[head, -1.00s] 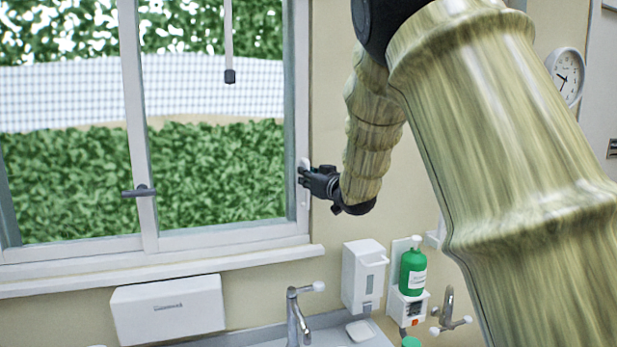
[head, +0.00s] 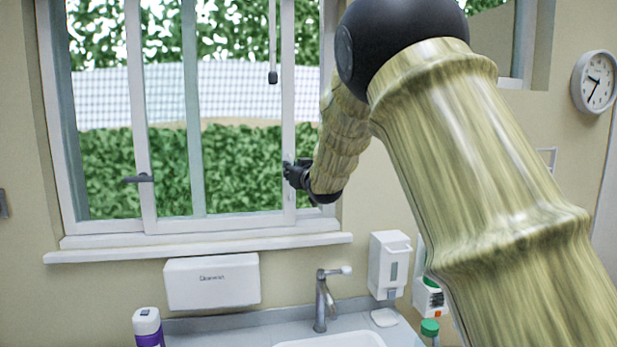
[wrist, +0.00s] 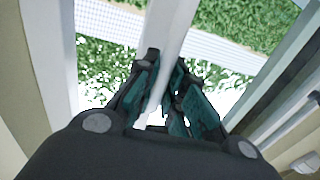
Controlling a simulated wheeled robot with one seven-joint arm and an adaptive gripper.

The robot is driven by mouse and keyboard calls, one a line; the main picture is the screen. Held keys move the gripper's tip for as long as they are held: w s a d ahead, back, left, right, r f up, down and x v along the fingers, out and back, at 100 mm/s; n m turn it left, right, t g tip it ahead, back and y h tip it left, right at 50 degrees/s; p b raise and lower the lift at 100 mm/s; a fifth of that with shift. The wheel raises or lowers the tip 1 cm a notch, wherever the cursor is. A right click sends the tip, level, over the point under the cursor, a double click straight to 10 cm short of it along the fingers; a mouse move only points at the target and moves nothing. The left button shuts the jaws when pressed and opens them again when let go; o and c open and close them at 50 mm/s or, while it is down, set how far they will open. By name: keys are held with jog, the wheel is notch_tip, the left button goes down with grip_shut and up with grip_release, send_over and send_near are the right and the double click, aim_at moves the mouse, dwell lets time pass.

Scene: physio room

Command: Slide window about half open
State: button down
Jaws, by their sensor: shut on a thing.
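The window (head: 100,240) has a white frame and a sliding sash whose right upright (head: 288,120) stands a little left of the right jamb, with a narrow gap between them. A grey upright (head: 192,110) shows through the sash glass. A dark latch handle (head: 138,178) sits on the sash's left upright. My gripper (head: 290,172) is at the right upright, about mid-low on it. In the wrist view my gripper (wrist: 160,95) has its fingers on both sides of the white upright (wrist: 172,40), shut on it. The exact contact is partly hidden.
Below the sill (head: 200,243) are a white dispenser box (head: 212,281), a tap (head: 322,300), a sink and a soap dispenser (head: 388,262). A purple-and-white bottle (head: 148,325) stands at lower left. A cord with a dark end (head: 272,77) hangs before the glass.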

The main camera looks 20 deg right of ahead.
jog(key=shift+w+a+r+b, duration=0.15)
jog(key=shift+a+b, duration=0.15)
jog(key=shift+a, duration=0.3)
jog(key=shift+s+a+r+b, duration=0.1)
jog(key=shift+a+b, duration=0.15)
jog(key=shift+a, duration=0.6)
jog(key=c, duration=1.8)
grip_release()
jog(key=shift+w, duration=0.1)
jog(key=shift+o, duration=0.2)
jog(key=shift+f, duration=0.1)
jog(key=s+d, duration=0.1)
jog(key=s, duration=1)
jog(key=shift+s+d, duration=0.35)
jog(key=shift+s, duration=0.05)
